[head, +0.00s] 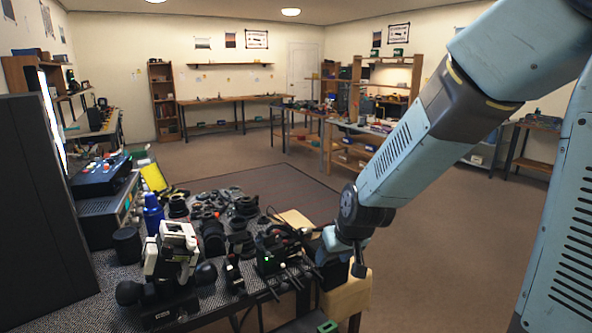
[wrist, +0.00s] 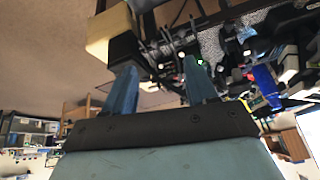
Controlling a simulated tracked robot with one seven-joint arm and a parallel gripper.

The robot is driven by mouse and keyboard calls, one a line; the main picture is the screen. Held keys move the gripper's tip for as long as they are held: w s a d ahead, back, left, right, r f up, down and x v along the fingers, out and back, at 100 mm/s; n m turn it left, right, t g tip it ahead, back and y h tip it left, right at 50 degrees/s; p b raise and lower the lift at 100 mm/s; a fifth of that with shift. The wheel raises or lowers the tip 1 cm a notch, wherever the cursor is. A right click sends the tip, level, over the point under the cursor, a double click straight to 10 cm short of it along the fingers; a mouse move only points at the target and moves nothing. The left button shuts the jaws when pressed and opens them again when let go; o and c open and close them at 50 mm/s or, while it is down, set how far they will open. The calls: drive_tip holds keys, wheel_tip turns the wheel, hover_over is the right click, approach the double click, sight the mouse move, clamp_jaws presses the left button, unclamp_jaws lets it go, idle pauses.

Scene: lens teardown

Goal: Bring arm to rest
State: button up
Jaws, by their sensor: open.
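My arm reaches in from the upper right in the head view. My gripper (head: 343,256) is at its lower end, beside the right front corner of the cluttered workbench (head: 105,290). In the wrist view, my gripper (wrist: 160,68) shows two blue fingers spread apart, with nothing held between them. That view is upside down. A dark device with several knobs or rods (wrist: 160,55) shows beyond the fingertips. I cannot tell how close the fingers are to it.
A pale wooden block (head: 350,292) is just below my gripper; it also shows in the wrist view (wrist: 108,35). Lens parts (head: 212,235), a white-and-black instrument (head: 172,250) and a blue bottle (head: 152,215) crowd the bench. Open floor (head: 450,240) lies to the right.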

drive_tip(key=s+d+r+m+h, duration=0.2)
drive_tip(key=s+d+r+m, duration=0.1)
drive_tip(key=s+d+r, duration=1.1)
wheel_tip(320, 180, up, 4)
drive_tip(key=s, duration=0.3)
drive_tip(key=shift+d+m+t, duration=0.25)
drive_tip(key=shift+m+t, duration=0.05)
